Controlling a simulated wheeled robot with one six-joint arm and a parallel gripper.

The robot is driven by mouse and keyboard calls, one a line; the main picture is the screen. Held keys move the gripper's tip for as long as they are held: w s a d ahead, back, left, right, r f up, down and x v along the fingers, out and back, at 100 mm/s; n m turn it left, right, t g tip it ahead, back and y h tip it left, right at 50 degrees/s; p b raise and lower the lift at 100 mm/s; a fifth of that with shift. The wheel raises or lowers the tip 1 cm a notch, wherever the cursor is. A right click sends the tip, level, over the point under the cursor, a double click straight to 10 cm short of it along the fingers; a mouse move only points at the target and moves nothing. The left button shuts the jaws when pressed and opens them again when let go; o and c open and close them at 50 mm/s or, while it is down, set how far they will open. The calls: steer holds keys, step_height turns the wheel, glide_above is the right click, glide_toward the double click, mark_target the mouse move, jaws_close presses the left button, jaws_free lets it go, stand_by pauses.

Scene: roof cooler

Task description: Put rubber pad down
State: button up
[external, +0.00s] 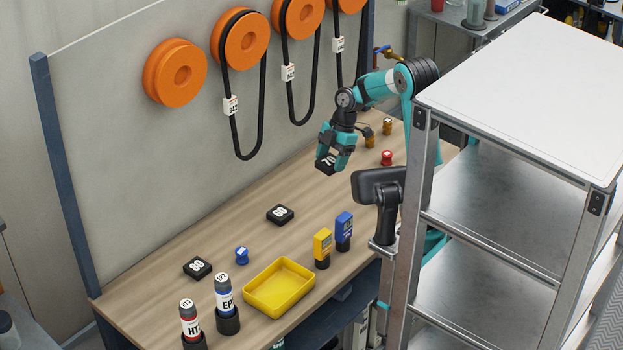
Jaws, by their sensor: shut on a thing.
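My gripper (338,157) is shut on a black rubber pad (325,163) with a white label on top. The label's marking is too small to read for sure. The pad is at the far part of the wooden workbench (225,228), close over the surface; I cannot tell whether it touches. Part of the pad is hidden by the gripper fingers. Two similar black pads with white labels lie flat on the bench, one near the middle (280,214) and one at the near left (197,268).
A yellow tray (309,281) is at the bench's front, with yellow (322,248) and blue (344,231) containers beside it. Labelled bottles (224,290) stand at the near end. A grey shelf rack (530,190) blocks the right. Black belts (262,105) hang from orange pulleys behind.

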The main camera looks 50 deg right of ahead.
steer(key=n, duration=0.1)
glide_above(314, 193)
steer(key=d, duration=0.1)
steer(key=shift+g, duration=0.3)
step_height(314, 193, down, 19)
steer(key=shift+d+f, duration=0.1)
steer(key=shift+f, duration=0.1)
steer(key=shift+f, duration=0.1)
steer(key=o, duration=0.5)
steer(key=shift+f, duration=0.1)
steer(key=o, duration=0.5)
steer(key=shift+c, duration=0.2)
